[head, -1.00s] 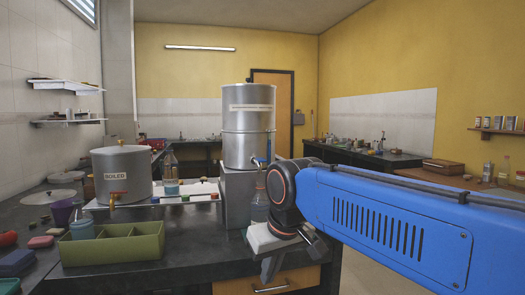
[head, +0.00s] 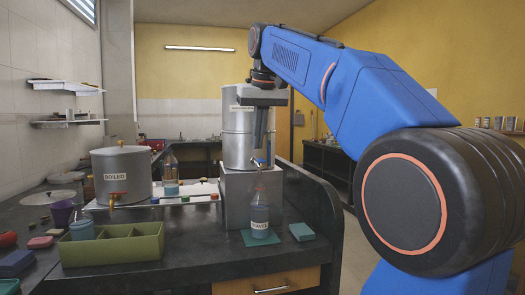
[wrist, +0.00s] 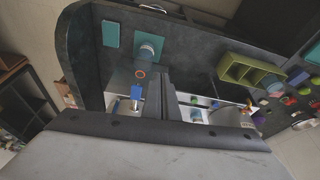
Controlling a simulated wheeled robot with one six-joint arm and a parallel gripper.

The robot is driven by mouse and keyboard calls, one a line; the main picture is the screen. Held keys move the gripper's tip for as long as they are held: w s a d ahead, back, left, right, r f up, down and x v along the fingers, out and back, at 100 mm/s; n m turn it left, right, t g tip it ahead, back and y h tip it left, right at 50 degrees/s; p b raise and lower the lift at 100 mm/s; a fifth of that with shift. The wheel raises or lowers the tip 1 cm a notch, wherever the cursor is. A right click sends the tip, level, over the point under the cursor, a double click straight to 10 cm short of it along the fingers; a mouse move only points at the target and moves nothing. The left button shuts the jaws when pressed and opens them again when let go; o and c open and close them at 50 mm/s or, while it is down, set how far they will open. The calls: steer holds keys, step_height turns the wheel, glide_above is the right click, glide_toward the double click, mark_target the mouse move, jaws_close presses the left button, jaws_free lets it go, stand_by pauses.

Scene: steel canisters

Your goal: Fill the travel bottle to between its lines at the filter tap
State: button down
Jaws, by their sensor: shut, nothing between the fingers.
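A clear bottle (head: 260,207) with a white label stands upright on a teal mat (head: 249,240), below the tap (head: 257,163) of the tall steel canister (head: 238,130). Its lower part looks bluish; I cannot make out its lines or exact level. The wrist view shows the bottle (wrist: 148,52) from above, with the blue tap handle (wrist: 136,92) nearby. My gripper (head: 261,145) points down in front of the canister, shut and empty, just above the tap. In the wrist view its fingers (wrist: 161,90) are together, to the right of the handle.
The canister stands on a grey block (head: 235,200).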

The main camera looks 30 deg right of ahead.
step_height(320, 180, up, 8)
steer(key=f, duration=0.1)
glide_above(262, 160)
steer(key=s+a, duration=0.2)
steer(key=s, duration=0.2)
steer(key=shift+w+d+r+m+g, duration=0.25)
steer(key=shift+d+r+m+g, duration=0.2)
steer(key=shift+r, duration=0.35)
steer(key=shift+f, duration=0.1)
steer(key=x, duration=1.3)
steer(key=shift+s+f, duration=0.3)
steer(key=shift+f, duration=0.1)
steer(key=shift+t, duration=0.25)
